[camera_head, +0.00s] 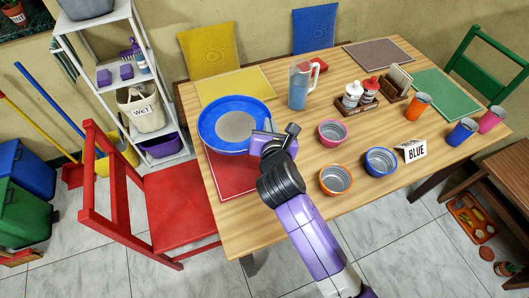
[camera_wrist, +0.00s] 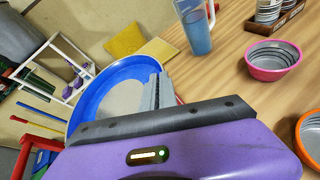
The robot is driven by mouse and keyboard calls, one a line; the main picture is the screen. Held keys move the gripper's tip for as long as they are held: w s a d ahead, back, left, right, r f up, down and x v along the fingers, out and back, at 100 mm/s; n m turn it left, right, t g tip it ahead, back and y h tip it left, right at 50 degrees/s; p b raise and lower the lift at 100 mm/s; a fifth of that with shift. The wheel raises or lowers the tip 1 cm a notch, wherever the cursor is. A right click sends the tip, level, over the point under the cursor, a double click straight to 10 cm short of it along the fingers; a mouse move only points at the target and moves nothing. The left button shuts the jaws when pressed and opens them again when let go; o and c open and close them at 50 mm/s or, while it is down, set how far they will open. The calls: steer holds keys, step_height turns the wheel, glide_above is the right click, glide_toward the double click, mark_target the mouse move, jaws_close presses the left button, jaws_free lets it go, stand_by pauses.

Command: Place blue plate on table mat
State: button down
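The blue plate (camera_head: 207,118) has a wide blue rim and a grey centre. It is in the air above the table's left end, over parts of the red mat (camera_head: 230,177) and the yellow mat (camera_head: 237,86). My gripper (camera_head: 272,137) is at the plate's right rim and appears shut on it. In the wrist view, the fingers (camera_wrist: 156,91) meet the near right edge of the plate (camera_wrist: 88,95). The plate hides part of both mats. A brown mat (camera_head: 378,53) and a green mat (camera_head: 445,93) lie farther right.
A blue-filled pitcher (camera_head: 298,88) stands right of the plate. A condiment rack (camera_head: 358,105) and several cups are farther right. A red chair (camera_head: 176,205) is at left.

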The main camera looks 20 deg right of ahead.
step_height(320, 180, down, 13)
steer(key=b, duration=0.2)
steer(key=shift+b, duration=0.35)
steer(key=c, duration=1.7)
jaws_free()
steer(key=shift+f, duration=0.1)
steer(key=shift+s, duration=0.1)
steer(key=v, duration=1.2)
steer(key=shift+p, duration=0.35)
